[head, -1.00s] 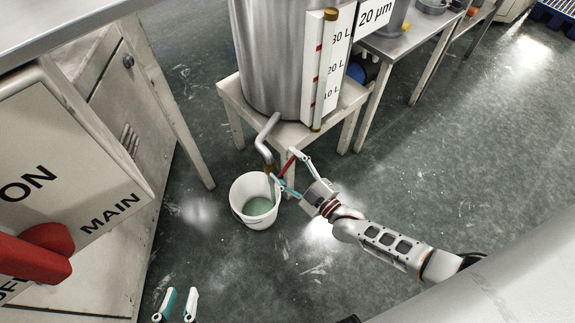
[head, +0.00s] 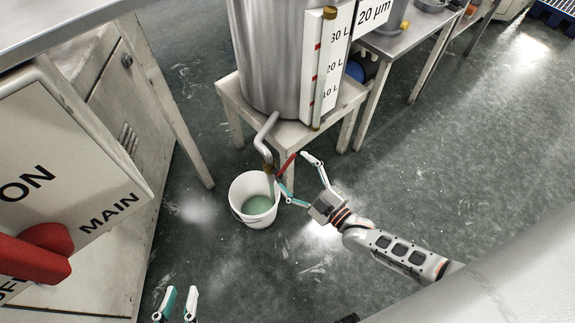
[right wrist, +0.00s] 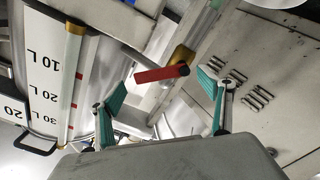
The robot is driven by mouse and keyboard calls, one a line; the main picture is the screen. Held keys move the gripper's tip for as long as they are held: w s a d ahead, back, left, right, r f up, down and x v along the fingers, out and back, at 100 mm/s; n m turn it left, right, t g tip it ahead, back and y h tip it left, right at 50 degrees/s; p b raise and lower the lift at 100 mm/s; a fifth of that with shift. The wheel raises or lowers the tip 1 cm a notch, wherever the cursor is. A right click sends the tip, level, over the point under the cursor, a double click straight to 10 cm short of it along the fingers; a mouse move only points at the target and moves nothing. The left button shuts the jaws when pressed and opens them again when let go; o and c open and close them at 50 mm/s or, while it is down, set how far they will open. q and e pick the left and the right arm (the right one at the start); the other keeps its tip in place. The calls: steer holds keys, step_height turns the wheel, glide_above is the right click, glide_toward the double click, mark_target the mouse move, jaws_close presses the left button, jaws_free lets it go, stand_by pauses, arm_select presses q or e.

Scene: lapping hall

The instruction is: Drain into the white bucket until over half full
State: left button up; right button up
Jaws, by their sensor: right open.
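The white bucket (head: 236,196) stands upright on the floor under the bent drain pipe (head: 268,126) of the steel tank (head: 270,55). A pale green stream (head: 270,186) falls from the outlet into it. Green liquid (head: 257,205) lies below the rim; the exact level is hard to judge. The red valve lever (head: 286,163) sticks out from the outlet; it also shows in the right wrist view (right wrist: 160,73). My right gripper (head: 297,178) is open, its fingers spread near the lever without gripping it. My left gripper (head: 178,298) is open and empty at the bottom left.
The tank stands on a low stand (head: 230,97) and carries a litre scale with a sight tube (head: 323,70). A grey cabinet with a red switch handle (head: 35,255) fills the left. A metal table (head: 405,45) stands behind right. Open floor lies at the right.

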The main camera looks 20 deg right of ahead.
steer(key=v, duration=0.8)
